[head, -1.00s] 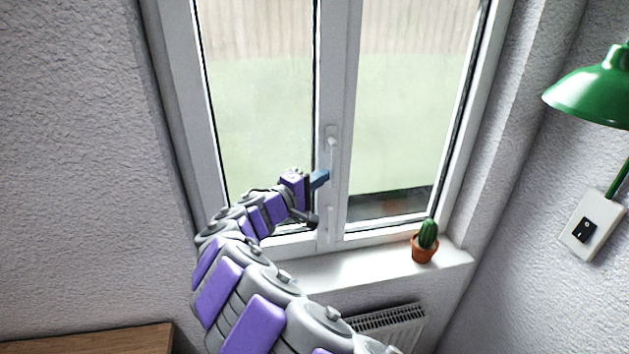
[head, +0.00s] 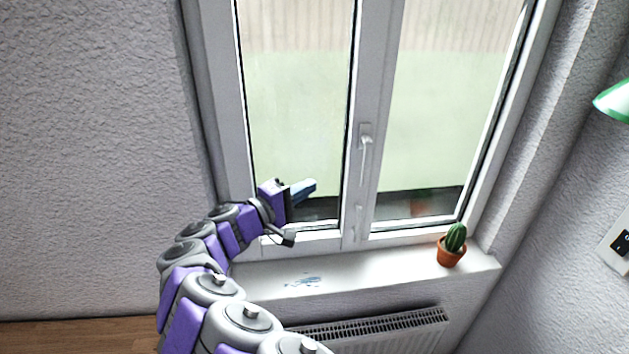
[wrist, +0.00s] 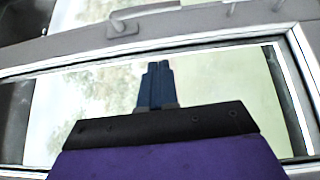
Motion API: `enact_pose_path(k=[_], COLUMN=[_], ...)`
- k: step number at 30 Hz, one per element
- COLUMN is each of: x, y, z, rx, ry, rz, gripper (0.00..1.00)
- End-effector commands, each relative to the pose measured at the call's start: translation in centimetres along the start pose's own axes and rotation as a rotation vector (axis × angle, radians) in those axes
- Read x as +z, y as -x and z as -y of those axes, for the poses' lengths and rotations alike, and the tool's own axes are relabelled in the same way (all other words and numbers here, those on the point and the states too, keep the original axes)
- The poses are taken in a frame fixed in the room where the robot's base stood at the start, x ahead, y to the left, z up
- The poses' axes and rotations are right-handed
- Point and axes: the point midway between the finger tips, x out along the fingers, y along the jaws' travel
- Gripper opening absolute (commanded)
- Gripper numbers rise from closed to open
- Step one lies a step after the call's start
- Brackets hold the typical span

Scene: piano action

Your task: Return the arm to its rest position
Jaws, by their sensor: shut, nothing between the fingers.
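My gripper (head: 304,189) is shut and empty, its blue fingers together in front of the left window pane. My purple and grey arm reaches up to it from the bottom of the head view. In the wrist view my gripper (wrist: 158,68) shows its closed blue fingers against the glass and frame behind. The fingers look apart from the window handle (head: 366,145), which is to their right on the middle frame post and points down.
A potted cactus (head: 451,251) stands at the right of the white sill (head: 400,268). Blue marks (head: 305,281) lie on the sill. A radiator (head: 390,325) is below. A green lamp (head: 613,102) and a switch plate (head: 619,245) are at the right. The left wall is bare.

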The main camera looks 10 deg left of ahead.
Motion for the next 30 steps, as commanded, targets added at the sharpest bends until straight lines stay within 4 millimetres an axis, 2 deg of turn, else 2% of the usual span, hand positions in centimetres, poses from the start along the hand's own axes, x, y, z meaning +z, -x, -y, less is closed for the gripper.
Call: enact_pose_path(k=[6,8,11,14,16,18,21,24,26,27,30], x=[0.3,1.0,3.8,9.2,13.7,18.5,25.6,32.0,35.3,37.1,40.9], y=[1.4,0.8,-1.6,-4.9,-6.9,-8.4,-9.6,-9.3,-8.5,-7.7,-4.9], z=[-0.2,-0.4,-1.3,-2.5,-3.0,-3.1,-2.5,-1.0,0.2,1.2,3.7], rx=[-0.001,-0.006,-0.033,-0.087,-0.143,-0.21,-0.326,-0.458,-0.541,-0.598,-0.746], ry=[0.002,0.0,-0.009,-0.035,-0.06,-0.091,-0.145,-0.204,-0.241,-0.264,-0.326], rz=[0.014,0.041,0.127,0.258,0.356,0.449,0.576,0.686,0.742,0.773,0.837], gripper=[0.0,0.0,0.0,0.0,0.0,0.0,0.0,0.0,0.0,0.0,0.0])
